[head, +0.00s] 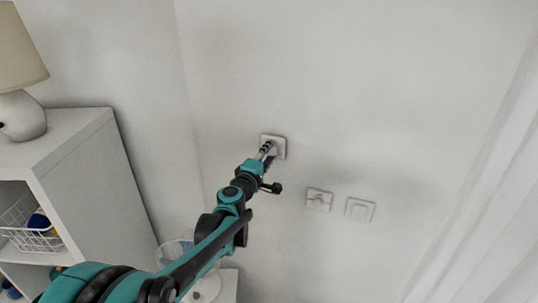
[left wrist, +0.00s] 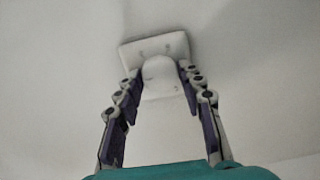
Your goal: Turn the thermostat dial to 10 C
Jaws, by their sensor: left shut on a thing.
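The thermostat (head: 279,142) is a white square plate on the wall, left of two other wall plates in the head view. My left gripper (head: 267,152) reaches up to it, its fingers at the plate and covering part of it. In the left wrist view the thermostat plate (left wrist: 172,46) is at the top centre, with a rounded white dial (left wrist: 160,70) in front of it. The tips of my left gripper (left wrist: 159,73) lie on both sides of the dial, shut on it. The dial's markings and setting cannot be read. My right gripper is not in view.
Two white wall plates, one with a small knob (head: 319,199) and a plain one (head: 360,209), are to the lower right. A white shelf unit (head: 95,185) with a lamp (head: 22,115) stands at left. A pale curtain (head: 490,200) hangs at right. The wall above is clear.

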